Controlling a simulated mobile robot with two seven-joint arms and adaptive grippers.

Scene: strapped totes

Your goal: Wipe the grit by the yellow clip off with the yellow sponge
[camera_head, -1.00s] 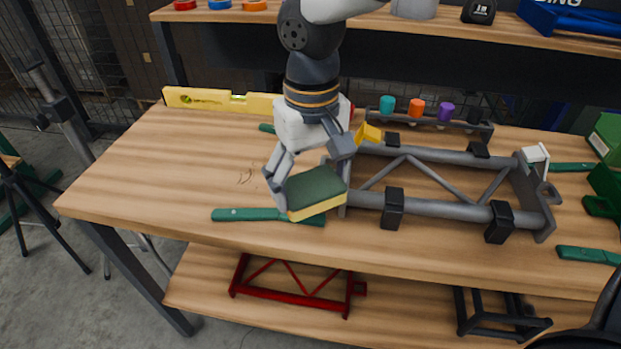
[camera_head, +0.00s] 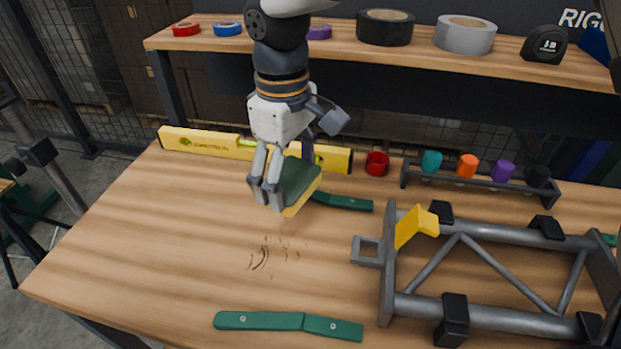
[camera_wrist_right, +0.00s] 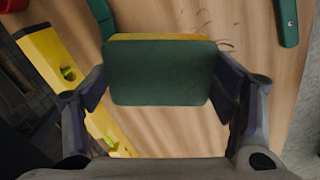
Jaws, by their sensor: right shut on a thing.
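My right gripper (camera_head: 277,192) is shut on the yellow sponge (camera_head: 299,186), which has a dark green scouring face. It holds the sponge over the table behind the grit; I cannot tell whether the sponge touches the wood. The sponge also fills the middle of the right wrist view (camera_wrist_right: 160,72), between both fingers. The grit (camera_head: 262,258) is a patch of dark curls and specks on the bare wood, in front of the sponge. The yellow clip (camera_head: 415,227) sits on the left end of the grey frame (camera_head: 462,238), right of the grit. My left gripper is not in view.
A yellow level (camera_head: 205,143) lies behind the sponge. A red cup (camera_head: 377,163) and a rack of coloured caps (camera_head: 480,183) stand at the back. The table's left side is clear.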

